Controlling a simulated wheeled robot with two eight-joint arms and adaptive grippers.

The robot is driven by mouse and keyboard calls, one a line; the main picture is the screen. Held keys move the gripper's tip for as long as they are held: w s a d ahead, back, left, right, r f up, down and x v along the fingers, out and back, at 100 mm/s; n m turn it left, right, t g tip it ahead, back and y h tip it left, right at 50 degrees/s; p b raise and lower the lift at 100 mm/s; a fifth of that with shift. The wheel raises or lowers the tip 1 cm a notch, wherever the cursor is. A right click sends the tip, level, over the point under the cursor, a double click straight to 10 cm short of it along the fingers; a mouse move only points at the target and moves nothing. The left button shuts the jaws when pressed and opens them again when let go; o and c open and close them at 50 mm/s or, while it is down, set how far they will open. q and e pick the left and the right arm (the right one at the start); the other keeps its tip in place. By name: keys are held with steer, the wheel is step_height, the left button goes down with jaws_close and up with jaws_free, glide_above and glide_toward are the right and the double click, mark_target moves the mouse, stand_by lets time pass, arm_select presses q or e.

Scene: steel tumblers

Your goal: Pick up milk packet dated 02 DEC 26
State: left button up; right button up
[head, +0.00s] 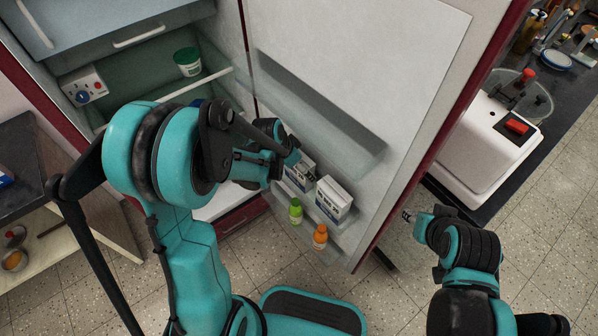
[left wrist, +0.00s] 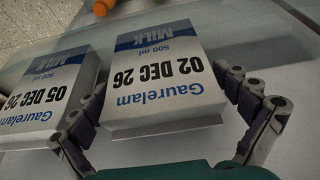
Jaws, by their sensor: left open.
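The milk packet dated 02 DEC 26 (left wrist: 165,80) is a white and blue Gaurelam carton in the middle of the left wrist view, its print upside down. My left gripper (left wrist: 163,84) is open, with one finger on each side of this packet; I cannot tell whether they touch it. A similar packet dated 05 DEC 26 (left wrist: 45,92) stands to the left, beside the left finger. In the head view my left gripper (head: 290,158) is at the rear packet (head: 304,172), partly hiding it. The other packet (head: 333,200) is nearer the orange bottle. My right gripper (head: 408,215) is away to the right.
The packets stand in a shelf of the open fridge door (head: 350,60). A green bottle (head: 296,211) and an orange bottle (head: 320,237) stand in front of them. A green tub (head: 187,62) is inside the fridge. A counter with a white appliance (head: 490,145) lies right.

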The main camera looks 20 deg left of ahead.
arm_select(q)
steer(key=c, duration=1.4)
